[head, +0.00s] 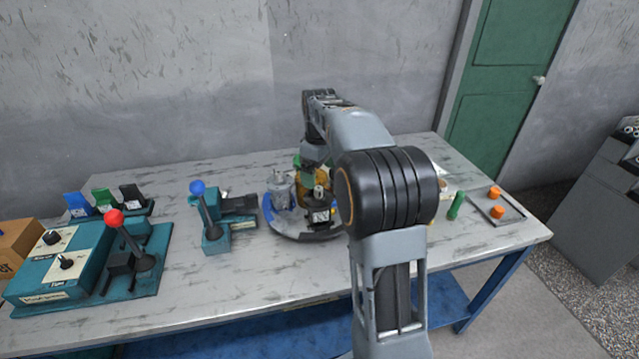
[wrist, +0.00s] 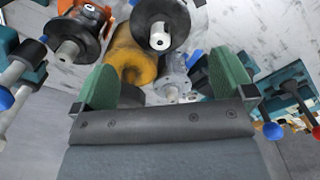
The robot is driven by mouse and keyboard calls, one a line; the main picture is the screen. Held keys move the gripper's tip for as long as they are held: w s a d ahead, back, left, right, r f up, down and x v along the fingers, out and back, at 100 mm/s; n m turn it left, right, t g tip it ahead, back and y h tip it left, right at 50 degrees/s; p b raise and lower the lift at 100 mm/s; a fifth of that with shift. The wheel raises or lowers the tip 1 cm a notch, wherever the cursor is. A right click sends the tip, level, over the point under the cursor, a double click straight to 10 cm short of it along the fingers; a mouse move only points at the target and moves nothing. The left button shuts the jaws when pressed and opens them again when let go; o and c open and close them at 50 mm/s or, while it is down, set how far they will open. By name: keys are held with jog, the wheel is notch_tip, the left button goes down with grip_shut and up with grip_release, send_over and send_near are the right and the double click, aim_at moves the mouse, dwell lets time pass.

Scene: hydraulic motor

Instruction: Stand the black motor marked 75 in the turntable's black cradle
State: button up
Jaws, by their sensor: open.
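The round turntable (head: 275,222) stands mid-table in the head view, partly behind my arm. It carries a grey motor (head: 281,190), a yellow motor (head: 317,176) and a black part with a pale label (head: 321,215). I cannot read the label or pick out the black cradle. The wrist view shows two black motors with pale shafts, one at top centre (wrist: 160,24) and one at upper left (wrist: 72,36). No 75 is readable on either. My gripper (wrist: 163,62) is open, its green fingers apart, near the yellow motor (wrist: 135,55) and grey motor (wrist: 174,76).
A blue-knobbed lever unit (head: 212,215) stands left of the turntable. A teal control box (head: 62,262) and red-knobbed lever (head: 125,235) are further left. A green peg (head: 456,206) and a tray with orange pieces (head: 483,211) lie right. The front tabletop is clear.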

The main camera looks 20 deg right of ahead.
notch_tip(320, 180, up, 3)
jog(key=s+a+f+m+t, duration=0.1)
jog(key=s+a+f+m, duration=0.1)
jog(key=s, duration=0.5)
jog(key=s+a+f+m+t, duration=0.1)
jog(key=s+a+f+m, duration=0.1)
jog(key=s+a, duration=0.3)
jog(key=s+a+f+m+t, duration=0.1)
jog(key=s+a+f, duration=0.3)
jog(key=s, duration=0.6)
jog(key=shift+m, duration=0.9)
